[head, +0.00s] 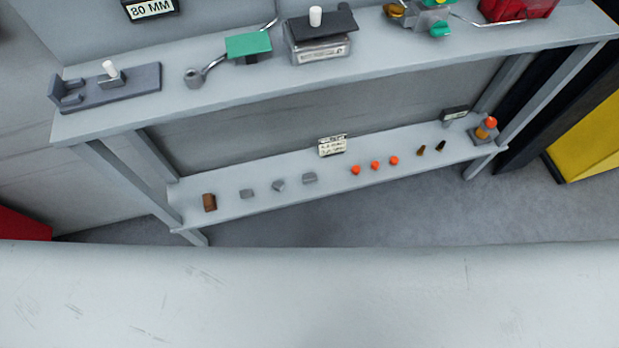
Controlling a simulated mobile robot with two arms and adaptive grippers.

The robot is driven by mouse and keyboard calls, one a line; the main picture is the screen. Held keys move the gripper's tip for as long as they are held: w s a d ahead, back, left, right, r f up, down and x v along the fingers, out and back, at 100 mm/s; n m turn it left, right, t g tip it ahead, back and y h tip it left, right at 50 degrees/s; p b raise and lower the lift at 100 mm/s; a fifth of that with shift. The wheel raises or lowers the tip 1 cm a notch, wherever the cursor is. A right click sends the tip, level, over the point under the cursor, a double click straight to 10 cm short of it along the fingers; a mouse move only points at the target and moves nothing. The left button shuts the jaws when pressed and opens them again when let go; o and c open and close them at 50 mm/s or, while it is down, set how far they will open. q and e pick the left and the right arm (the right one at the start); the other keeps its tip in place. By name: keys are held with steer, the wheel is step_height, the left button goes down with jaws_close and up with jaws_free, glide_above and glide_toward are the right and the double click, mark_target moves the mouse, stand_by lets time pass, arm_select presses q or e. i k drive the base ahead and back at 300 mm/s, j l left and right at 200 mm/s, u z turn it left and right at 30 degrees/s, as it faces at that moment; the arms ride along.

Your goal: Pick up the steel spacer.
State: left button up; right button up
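Three small grey metal-looking pieces lie on the lower shelf (255,208), left of its middle. They are a left piece (246,194), a middle piece (278,185) and a right piece (309,178). Any of them could be the steel spacer; they are too small to tell which. A grey ring-like part (194,77) also sits on the upper shelf, at the end of a bent rod. Neither of my grippers is in view.
A brown block (209,202) lies left of the grey pieces. Orange pieces (375,165) and dark small parts (421,150) lie right. A label (332,145) stands behind. The upper shelf (110,117) overhangs. A pale scuffed surface (310,300) fills the foreground, empty.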

mark_target(307, 179)
steer(key=u, duration=0.6)
steer(key=k+l+u, duration=0.1)
steer(key=l+u, duration=0.4)
steer(key=k+l+u, duration=0.1)
steer(key=l+u, duration=0.15)
steer(key=u, duration=0.2)
